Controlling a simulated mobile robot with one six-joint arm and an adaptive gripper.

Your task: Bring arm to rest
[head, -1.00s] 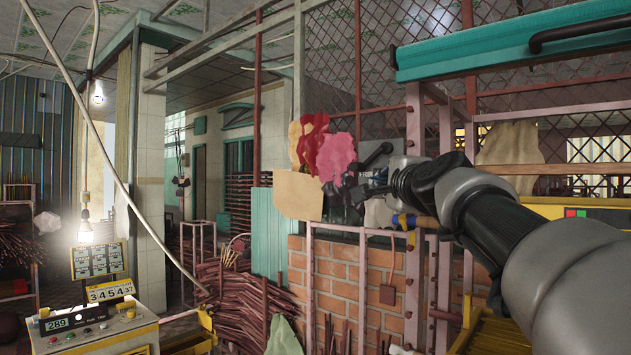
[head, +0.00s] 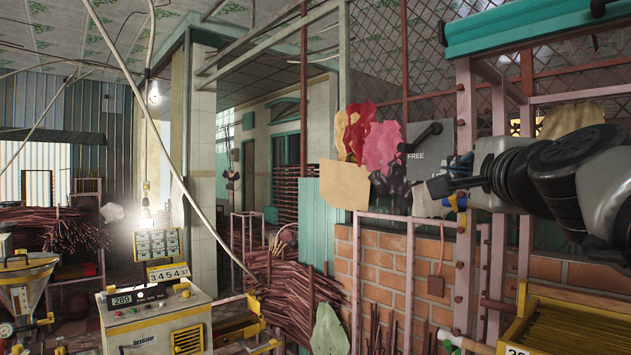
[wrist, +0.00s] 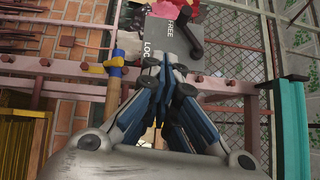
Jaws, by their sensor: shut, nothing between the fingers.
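My gripper (head: 438,184) reaches in from the right in the head view, with its fingers together and nothing held. In the wrist view the blue-and-black fingers of my gripper (wrist: 166,62) converge just below a grey panel (wrist: 165,36) marked "FREE" and "LOC". The panel (head: 419,155) is behind my gripper in the head view, its lower lettering partly covered. A black lever (head: 427,136) on the panel tilts up to the right; it also shows in the wrist view (wrist: 190,38). I cannot tell the gap between fingertips and panel.
A pink rail frame (head: 410,280) stands before a brick wall (head: 385,265), with a blue-and-yellow handle (head: 457,201) close to my gripper. A teal-topped frame (head: 540,30) is at right. A yellow-trimmed control box (head: 150,320) stands front left, and bundled sticks (head: 285,295) lie mid-floor.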

